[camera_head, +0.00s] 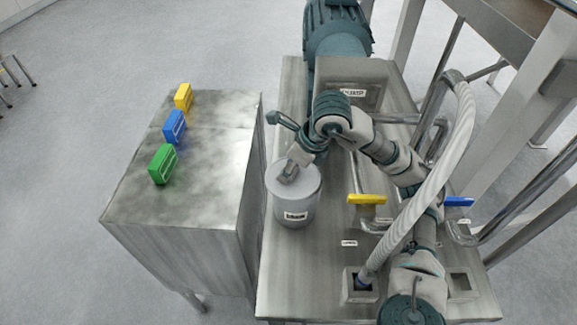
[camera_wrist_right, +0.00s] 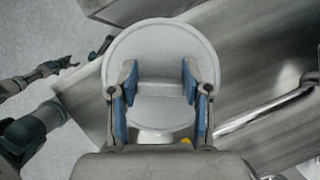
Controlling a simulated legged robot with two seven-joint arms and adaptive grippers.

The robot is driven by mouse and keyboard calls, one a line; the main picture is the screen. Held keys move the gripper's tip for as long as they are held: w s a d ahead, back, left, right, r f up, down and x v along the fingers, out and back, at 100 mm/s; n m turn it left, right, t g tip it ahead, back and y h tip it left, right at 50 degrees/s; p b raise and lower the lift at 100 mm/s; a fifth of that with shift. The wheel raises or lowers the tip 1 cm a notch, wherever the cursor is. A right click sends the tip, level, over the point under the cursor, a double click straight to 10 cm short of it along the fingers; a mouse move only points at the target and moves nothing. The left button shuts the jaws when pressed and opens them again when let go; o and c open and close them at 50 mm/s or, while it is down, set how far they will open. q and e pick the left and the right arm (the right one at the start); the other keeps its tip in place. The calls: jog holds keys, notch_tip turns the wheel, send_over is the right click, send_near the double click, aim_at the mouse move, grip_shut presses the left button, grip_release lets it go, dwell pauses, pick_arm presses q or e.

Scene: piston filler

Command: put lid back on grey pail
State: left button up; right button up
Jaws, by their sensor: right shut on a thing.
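The grey pail (camera_head: 297,210) stands upright near the left edge of the metal machine table, with a label on its front. The round grey lid (camera_head: 309,180) is over the pail's mouth; I cannot tell if it is fully seated. My right gripper (camera_head: 290,172) reaches down to the lid's middle and is shut on its handle. In the right wrist view the lid (camera_wrist_right: 160,38) fills the middle, with the gripper's blue-padded fingers (camera_wrist_right: 160,80) on either side of the handle. Arm parts at the left there look like my left arm; its gripper's state is unclear.
A metal cabinet (camera_head: 205,200) left of the table carries a yellow block (camera_head: 183,97), a blue block (camera_head: 174,127) and a green block (camera_head: 163,164). A yellow-handled valve (camera_head: 367,199) and a ribbed hose (camera_head: 440,170) are right of the pail. A motor (camera_head: 337,30) stands behind.

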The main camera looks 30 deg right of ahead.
jog(key=shift+d+f, duration=0.15)
jog(key=shift+d, duration=1.2)
jog(key=shift+a, duration=0.55)
jog(key=shift+d, duration=0.45)
jog(key=shift+a, duration=0.5)
pick_arm(q)
jog(key=shift+d, duration=0.6)
pick_arm(e)
jog(key=shift+a, duration=0.2)
